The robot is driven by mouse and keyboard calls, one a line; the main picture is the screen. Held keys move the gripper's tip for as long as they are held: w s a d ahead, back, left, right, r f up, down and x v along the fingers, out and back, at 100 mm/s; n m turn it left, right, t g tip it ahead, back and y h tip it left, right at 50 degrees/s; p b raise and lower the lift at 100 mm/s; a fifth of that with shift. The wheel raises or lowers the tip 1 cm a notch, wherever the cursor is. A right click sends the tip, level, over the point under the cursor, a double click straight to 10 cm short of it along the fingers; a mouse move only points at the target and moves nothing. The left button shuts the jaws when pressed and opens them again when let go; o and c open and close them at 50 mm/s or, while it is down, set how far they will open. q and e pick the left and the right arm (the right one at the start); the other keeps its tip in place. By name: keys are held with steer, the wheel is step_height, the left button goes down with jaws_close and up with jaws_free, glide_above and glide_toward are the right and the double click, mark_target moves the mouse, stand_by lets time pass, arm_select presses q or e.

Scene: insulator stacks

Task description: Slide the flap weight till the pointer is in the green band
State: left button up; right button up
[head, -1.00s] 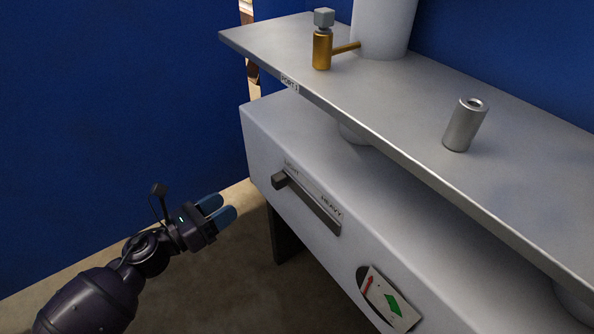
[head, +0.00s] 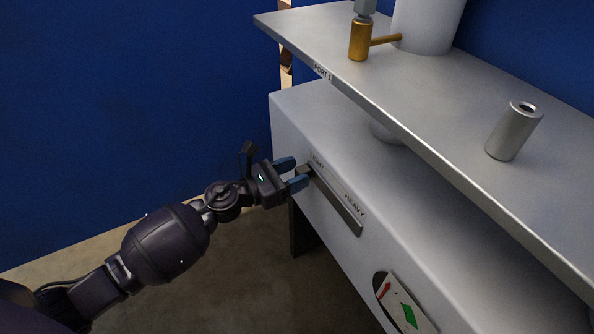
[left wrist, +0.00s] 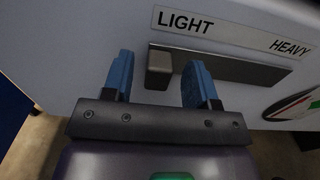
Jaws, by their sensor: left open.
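The flap weight is a small dark grey block (left wrist: 159,70) at the LIGHT end of a dark slot (left wrist: 235,67) in the grey cabinet front; it also shows in the head view (head: 305,171). My left gripper (head: 292,173) is open, its blue fingers on either side of the block. In the left wrist view the fingers (left wrist: 160,80) stand apart from the block's left, with the right finger close to its right side. My right gripper is not in view.
The floor at left is clear.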

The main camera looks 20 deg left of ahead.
mark_target(318, 177)
arm_select(q)
steer(key=shift+w+d, duration=0.3)
steer(key=shift+w, duration=0.1)
jaws_close()
steer(key=shift+s+d+r+p, duration=0.2)
steer(key=shift+s+d+p, duration=0.2)
steer(key=shift+s+d, duration=0.45)
steer(key=shift+s+d+f, duration=0.15)
steer(key=shift+s+d, duration=0.15)
steer(key=shift+d, duration=0.3)
jaws_free()
steer(key=shift+a, duration=0.1)
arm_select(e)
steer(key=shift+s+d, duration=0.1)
